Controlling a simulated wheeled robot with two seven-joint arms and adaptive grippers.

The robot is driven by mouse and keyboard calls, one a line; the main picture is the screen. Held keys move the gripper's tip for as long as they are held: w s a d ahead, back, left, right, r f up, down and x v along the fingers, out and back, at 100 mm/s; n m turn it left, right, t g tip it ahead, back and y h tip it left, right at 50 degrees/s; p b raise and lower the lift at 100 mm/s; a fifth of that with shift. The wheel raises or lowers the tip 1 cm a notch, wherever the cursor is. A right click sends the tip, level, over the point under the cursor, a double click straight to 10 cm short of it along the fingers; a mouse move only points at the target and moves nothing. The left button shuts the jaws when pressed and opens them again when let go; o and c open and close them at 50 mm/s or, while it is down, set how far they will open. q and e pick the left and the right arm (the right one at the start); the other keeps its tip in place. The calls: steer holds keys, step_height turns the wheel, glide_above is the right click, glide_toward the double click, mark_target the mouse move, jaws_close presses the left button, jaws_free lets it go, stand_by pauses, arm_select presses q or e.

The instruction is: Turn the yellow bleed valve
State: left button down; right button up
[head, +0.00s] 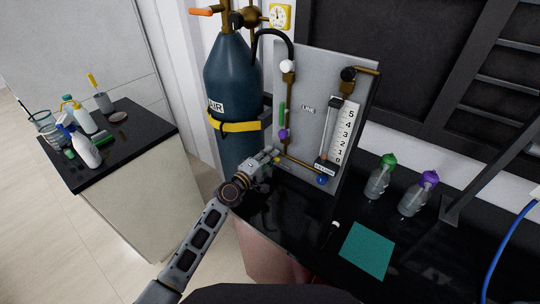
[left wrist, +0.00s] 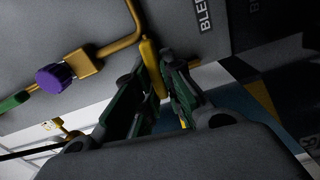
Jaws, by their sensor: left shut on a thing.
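The yellow bleed valve handle (left wrist: 149,62) shows in the left wrist view between my left gripper's fingers, at the end of a brass pipe on the grey panel. The left gripper (left wrist: 160,92) is shut on the handle, with one finger on each side. In the head view the left gripper (head: 273,156) is at the panel's lower left, and its fingers mostly hide the valve. A label beginning "BLE" (left wrist: 205,14) is partly visible beside the handle. My right gripper is not in view.
The panel (head: 309,88) also carries a purple knob (head: 284,134), a white knob (head: 288,67) and a flowmeter (head: 340,130). A blue AIR cylinder (head: 233,85) stands left of it. Two bottles (head: 377,183) (head: 414,198) and a teal mat (head: 367,250) are on the right counter.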

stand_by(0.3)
arm_select(q)
steer(key=c, duration=1.5)
jaws_free()
steer(key=shift+v, duration=6)
